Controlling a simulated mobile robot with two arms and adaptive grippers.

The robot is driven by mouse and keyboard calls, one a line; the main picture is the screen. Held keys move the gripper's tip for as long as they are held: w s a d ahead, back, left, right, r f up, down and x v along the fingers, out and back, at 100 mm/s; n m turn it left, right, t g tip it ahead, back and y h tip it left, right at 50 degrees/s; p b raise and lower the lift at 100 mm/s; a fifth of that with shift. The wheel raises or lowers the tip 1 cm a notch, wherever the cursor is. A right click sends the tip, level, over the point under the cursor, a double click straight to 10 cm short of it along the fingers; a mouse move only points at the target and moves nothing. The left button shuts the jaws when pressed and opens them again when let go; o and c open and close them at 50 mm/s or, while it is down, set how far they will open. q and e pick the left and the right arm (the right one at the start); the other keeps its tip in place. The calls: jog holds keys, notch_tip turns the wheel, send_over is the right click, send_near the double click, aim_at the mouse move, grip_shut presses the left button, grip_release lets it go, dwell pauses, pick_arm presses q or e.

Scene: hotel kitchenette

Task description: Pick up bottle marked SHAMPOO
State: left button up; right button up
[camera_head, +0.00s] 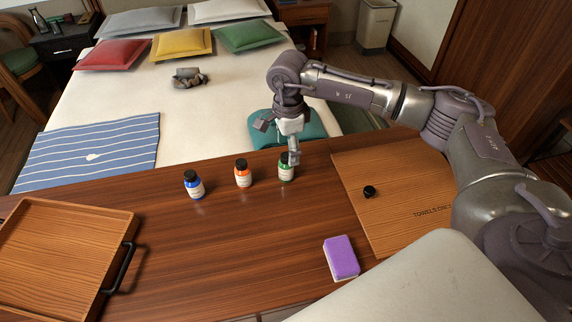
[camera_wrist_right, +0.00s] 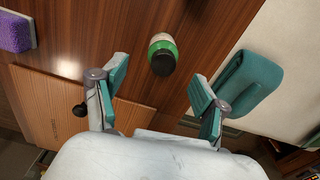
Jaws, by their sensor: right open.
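Three small bottles with dark caps and white labels stand upright in a row on the wooden counter (camera_head: 230,225): a blue bottle (camera_head: 194,186), an orange bottle (camera_head: 243,175) and a green bottle (camera_head: 286,170). The label print is too small to read, so I cannot tell which one says SHAMPOO. My right gripper (camera_head: 293,153) is above and close to the green bottle and partly covers it in the head view. In the right wrist view, the green bottle (camera_wrist_right: 162,50) appears ahead of the open, empty fingers, roughly centred between them. My left gripper is not in view.
A wooden tray (camera_head: 126,222) with a black handle is at the left. A purple sponge (camera_head: 341,257) lies at the front. A wooden board (camera_head: 400,205) with a black knob (camera_head: 369,192) is at the right. A folded teal cloth (camera_head: 262,128) lies behind the green bottle.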

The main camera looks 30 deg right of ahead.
aim_at(287, 156)
notch_tip(287, 156, down, 4)
jog(key=shift+r, duration=0.2)
jog(key=shift+a+f+p, duration=0.1)
jog(key=shift+f+p, duration=0.35)
jog(key=shift+f, duration=0.1)
jog(key=f, duration=0.2)
jog(key=f+p, duration=0.1)
jog(key=f, duration=0.1)
jog(key=shift+w+a+f, duration=0.1)
jog(key=shift+w+f, duration=0.1)
jog(key=shift+c, duration=0.3)
jog(key=c, duration=1.3)
jog(key=shift+r, duration=0.15)
